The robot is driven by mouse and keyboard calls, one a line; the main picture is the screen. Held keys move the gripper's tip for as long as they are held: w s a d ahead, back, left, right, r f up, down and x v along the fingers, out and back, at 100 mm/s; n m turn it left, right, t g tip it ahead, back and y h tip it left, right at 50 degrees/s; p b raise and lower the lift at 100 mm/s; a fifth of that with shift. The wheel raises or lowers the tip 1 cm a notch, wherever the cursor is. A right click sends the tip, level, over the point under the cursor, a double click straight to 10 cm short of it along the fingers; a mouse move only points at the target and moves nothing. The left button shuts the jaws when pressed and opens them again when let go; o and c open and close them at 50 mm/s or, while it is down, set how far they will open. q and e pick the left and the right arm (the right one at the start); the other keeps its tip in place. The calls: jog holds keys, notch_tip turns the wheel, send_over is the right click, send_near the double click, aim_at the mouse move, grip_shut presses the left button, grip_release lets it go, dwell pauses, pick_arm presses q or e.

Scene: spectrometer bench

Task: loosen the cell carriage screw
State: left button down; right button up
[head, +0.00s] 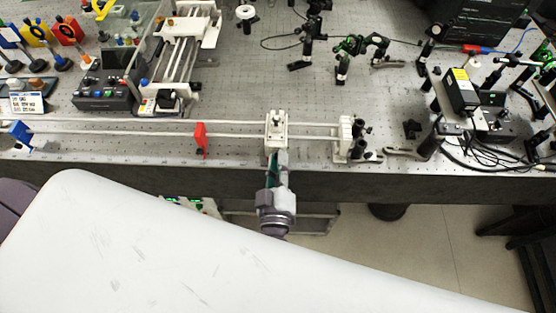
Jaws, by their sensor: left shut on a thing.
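The white cell carriage (277,117) sits on the long pair of pale rails near the bench's front edge, with a small dark part on its top. My left gripper (277,158) reaches in from the front edge, its fingertips against the carriage's front side. It is shut on the carriage screw, which the fingers mostly hide. How far the screw is turned cannot be seen. My right gripper is not in view.
A red holder (201,138) and a blue holder (19,132) stand on the rails to the left. A white end block (345,133) with black knobs is to the right. Cables and a black-and-yellow box (461,88) lie farther right.

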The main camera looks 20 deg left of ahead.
pick_arm(q)
jog(key=shift+f+n+b, duration=0.15)
jog(key=shift+n+b, duration=2.25)
jog(key=shift+n, duration=5.5)
jog(key=c, duration=1.1)
grip_release()
jog(key=shift+s, duration=0.1)
jog(key=v, duration=1.2)
